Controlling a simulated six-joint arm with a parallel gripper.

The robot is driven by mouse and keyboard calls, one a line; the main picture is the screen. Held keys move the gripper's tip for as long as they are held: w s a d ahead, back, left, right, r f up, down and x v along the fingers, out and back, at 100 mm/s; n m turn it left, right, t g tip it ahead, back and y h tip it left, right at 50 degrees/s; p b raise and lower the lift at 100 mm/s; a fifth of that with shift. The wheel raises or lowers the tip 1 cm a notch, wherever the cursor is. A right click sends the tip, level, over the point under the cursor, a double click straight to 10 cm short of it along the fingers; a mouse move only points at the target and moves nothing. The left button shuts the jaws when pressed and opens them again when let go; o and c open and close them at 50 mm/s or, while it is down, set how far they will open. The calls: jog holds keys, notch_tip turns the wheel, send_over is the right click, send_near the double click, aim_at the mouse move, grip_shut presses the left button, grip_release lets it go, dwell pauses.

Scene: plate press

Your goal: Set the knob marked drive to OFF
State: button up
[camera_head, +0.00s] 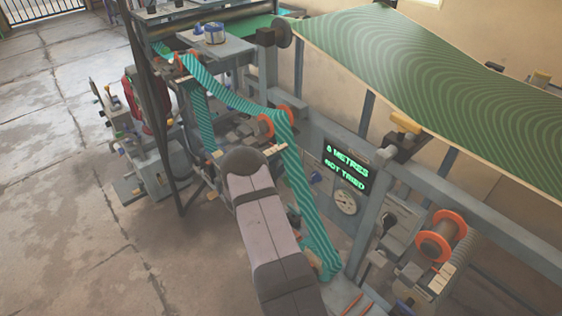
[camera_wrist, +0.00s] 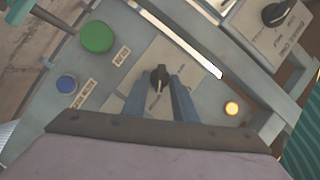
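In the wrist view a black knob (camera_wrist: 160,78) sits on a pale plate of a grey-green panel. My gripper (camera_wrist: 160,88) is open, its two blue-grey fingers apart, with the knob at the gap between their tips. I cannot tell whether the fingers touch it. The plate's lettering is not readable, so I cannot confirm that this knob is marked drive, nor its setting. A second black knob (camera_wrist: 276,14) stands on a lettered plate at the upper right. In the head view my arm hides the gripper.
In the head view, a display (camera_head: 347,170) shows green text above a gauge (camera_head: 345,202). A striped teal web (camera_head: 305,205) runs close beside my arm.

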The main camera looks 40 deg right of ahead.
grip_shut()
